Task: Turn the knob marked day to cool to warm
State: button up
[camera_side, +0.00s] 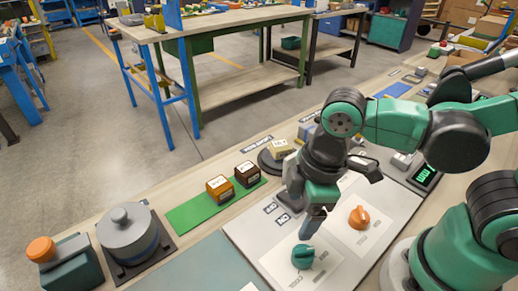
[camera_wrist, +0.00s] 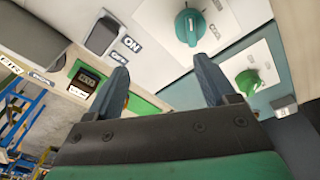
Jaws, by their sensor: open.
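A teal knob (camera_side: 303,256) sits on a white plate on the light panel in the side view; it also shows at the top of the wrist view (camera_wrist: 190,25). An orange knob (camera_side: 359,217) is on another plate, behind and right of it. A green knob (camera_wrist: 248,80) shows at the right of the wrist view. The small lettering by the knobs is too small to read surely, so I cannot tell which is marked day. My gripper (camera_side: 312,224) points down above the panel, just behind the teal knob and apart from it. Its fingers (camera_wrist: 162,74) are spread and empty.
ON and OFF labels (camera_side: 276,214) lie left of my gripper. Two small boxes (camera_side: 219,188) stand on a green mat (camera_side: 190,213). A grey lidded pot (camera_side: 128,232) is at the left. A green-lit display (camera_side: 425,177) stands right of the panel.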

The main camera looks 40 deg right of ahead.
aim_at(304, 250)
jog(key=s+a+n, duration=0.1)
jog(key=s+f+n+g, duration=0.1)
jog(key=n, duration=0.1)
jog(key=shift+s+a+f+h, duration=0.1)
jog(key=shift+s+a+h, duration=0.2)
jog(key=shift+a+h, duration=0.1)
jog(key=shift+s+f, duration=0.1)
jog(key=shift+f, duration=0.05)
jog(key=shift+d+f, duration=0.1)
jog(key=shift+f, duration=2.5)
grip_shut()
